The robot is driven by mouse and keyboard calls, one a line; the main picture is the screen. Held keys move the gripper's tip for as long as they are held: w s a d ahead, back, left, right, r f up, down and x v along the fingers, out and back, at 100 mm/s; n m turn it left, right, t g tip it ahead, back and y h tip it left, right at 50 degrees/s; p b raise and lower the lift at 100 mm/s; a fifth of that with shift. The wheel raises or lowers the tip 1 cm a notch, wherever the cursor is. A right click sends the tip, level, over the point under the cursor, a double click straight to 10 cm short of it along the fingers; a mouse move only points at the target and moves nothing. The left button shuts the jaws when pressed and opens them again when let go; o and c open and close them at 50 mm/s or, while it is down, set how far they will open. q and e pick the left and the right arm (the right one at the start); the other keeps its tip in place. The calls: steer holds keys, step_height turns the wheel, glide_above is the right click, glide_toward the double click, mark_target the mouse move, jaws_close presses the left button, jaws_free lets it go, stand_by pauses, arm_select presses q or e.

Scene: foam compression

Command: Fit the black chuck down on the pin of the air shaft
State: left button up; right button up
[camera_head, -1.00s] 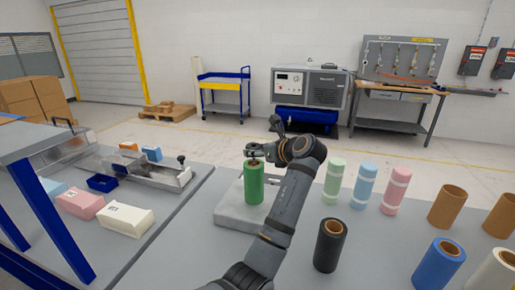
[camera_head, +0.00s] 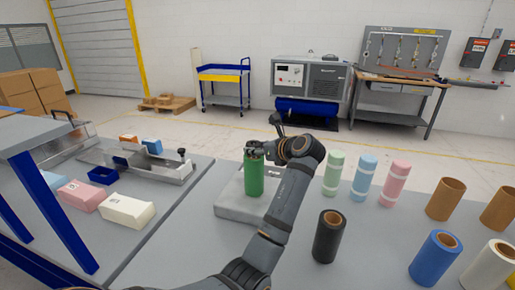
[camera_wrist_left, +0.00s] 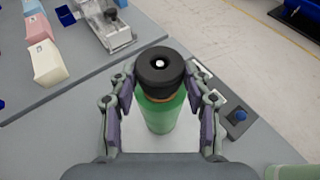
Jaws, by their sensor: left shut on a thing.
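A green roll (camera_head: 254,178) stands upright on a light grey block (camera_head: 230,203) on the table; it also shows in the left wrist view (camera_wrist_left: 160,115). The black chuck (camera_wrist_left: 160,82) is a thick ring over the roll's top. A pale pin end (camera_wrist_left: 159,63) of the air shaft shows in its central hole; the rest of the shaft is hidden. A thin brown band of the roll's core shows under the chuck. My left gripper (camera_head: 256,151) is shut on the chuck, with a finger on each side of it in the left wrist view (camera_wrist_left: 162,88). My right gripper is not in view.
A black roll (camera_head: 329,236) and green, blue and pink rolls (camera_head: 364,178) stand to the right on the table. A blue roll (camera_head: 436,259) stands near the front right. A metal fixture (camera_head: 160,170) and foam blocks (camera_head: 126,211) lie left. A blue-legged frame (camera_head: 55,215) stands at the left front.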

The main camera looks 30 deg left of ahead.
arm_select(q)
steer(key=shift+f, duration=0.2)
steer(key=shift+f+p, duration=0.4)
steer(key=shift+f, duration=0.15)
steer(key=o, duration=1.3)
steer(key=shift+f, duration=0.1)
steer(key=d+r+p, duration=0.2)
steer(key=p, duration=0.1)
steer(key=s+d+r+p, duration=0.1)
steer(key=d+r+p, duration=0.1)
steer(key=p, duration=0.1)
steer(key=s+d+r+p, duration=0.1)
steer(key=d+p, duration=0.1)
steer(key=p, duration=0.1)
steer(key=shift+s+d+r, duration=0.1)
steer(key=shift+r, duration=0.3)
